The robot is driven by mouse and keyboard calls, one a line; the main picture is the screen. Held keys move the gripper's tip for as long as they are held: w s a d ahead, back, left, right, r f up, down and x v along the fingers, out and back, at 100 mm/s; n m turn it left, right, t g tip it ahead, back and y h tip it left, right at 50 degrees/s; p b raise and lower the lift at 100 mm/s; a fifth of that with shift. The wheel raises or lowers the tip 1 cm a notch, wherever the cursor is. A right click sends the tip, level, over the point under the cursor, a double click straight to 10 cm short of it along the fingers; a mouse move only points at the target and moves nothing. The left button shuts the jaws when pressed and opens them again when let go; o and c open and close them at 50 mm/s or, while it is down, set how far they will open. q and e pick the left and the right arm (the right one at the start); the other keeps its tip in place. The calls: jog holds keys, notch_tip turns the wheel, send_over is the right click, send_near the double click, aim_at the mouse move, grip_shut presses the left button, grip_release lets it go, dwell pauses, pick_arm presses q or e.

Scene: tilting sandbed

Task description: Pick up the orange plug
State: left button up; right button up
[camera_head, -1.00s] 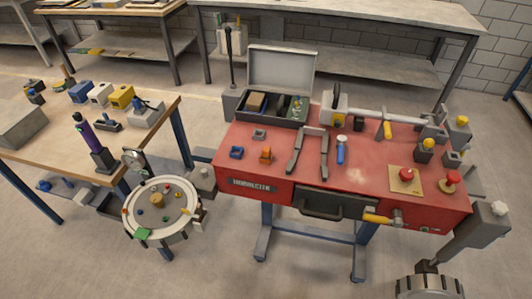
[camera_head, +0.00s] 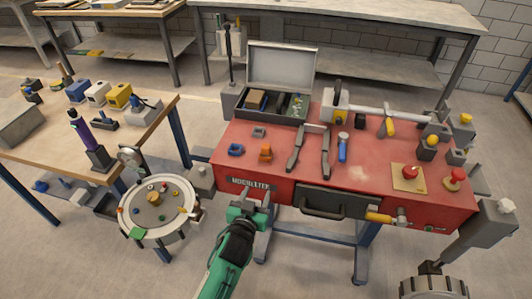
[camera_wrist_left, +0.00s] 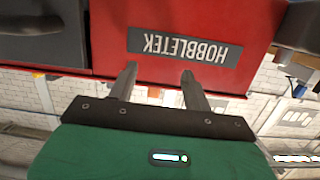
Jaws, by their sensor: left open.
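The orange plug (camera_head: 265,153) stands on the red bench top near its front left, just right of a blue piece (camera_head: 236,150). My left gripper (camera_head: 250,207) is in front of the bench's front face, below and nearer than the plug. It is open and empty. In the left wrist view its two fingers (camera_wrist_left: 159,73) are spread in front of the red front panel with the name plate (camera_wrist_left: 185,46). The plug does not show in that view. My right gripper is not in view.
Beside the plug are a small grey piece (camera_head: 259,132) and dark tongs (camera_head: 310,150). An open grey case (camera_head: 272,103) stands behind. A drawer handle (camera_head: 322,208) sticks out right of my gripper. A round tray table (camera_head: 158,232) stands to the left.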

pick_arm(q)
jog(key=t, duration=0.2)
send_near(267, 144)
jog(key=x, duration=0.5)
jog(key=shift+d+p, duration=0.1)
jog(key=shift+p, duration=0.3)
jog(key=shift+w+d, duration=0.1)
jog(key=shift+w, duration=0.65)
jog(key=x, duration=0.3)
jog(key=shift+w+f+p, duration=0.15)
jog(key=shift+w+p, duration=0.05)
jog(key=shift+p, duration=0.2)
jog(key=shift+w, duration=0.55)
jog(key=shift+c, duration=0.2)
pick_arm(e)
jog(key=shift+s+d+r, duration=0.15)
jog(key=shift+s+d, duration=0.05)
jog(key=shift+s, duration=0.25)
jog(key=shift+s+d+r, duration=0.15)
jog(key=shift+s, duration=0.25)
